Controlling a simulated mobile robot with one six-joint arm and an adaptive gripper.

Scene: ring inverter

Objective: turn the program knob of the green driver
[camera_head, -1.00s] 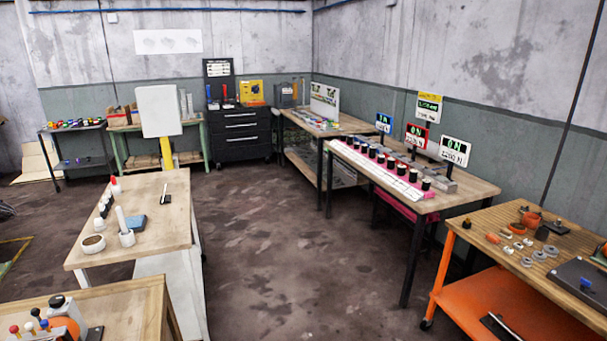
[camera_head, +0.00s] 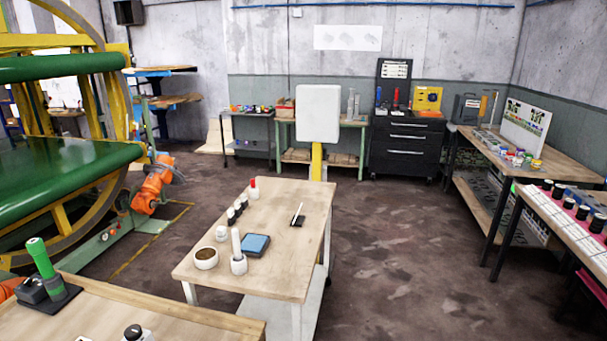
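I cannot make out a green driver with a program knob for sure. A green-handled tool (camera_head: 41,258) stands tilted in a black holder on the wooden bench (camera_head: 170,318) at the bottom left. A black knob-like top (camera_head: 133,332) on a white body is cut off at the bottom edge; I cannot tell what it belongs to. Several black round caps or knobs (camera_head: 568,203) stand in a row on the bench at the right edge, which is partly out of view. My gripper is not in view.
A wooden table (camera_head: 290,205) with white cups and a blue pad (camera_head: 255,245) stands in the middle. The floor (camera_head: 400,260) to its right is clear. A large yellow-rimmed wheel (camera_head: 110,110) and an orange jointed arm (camera_head: 152,188) are at the left.

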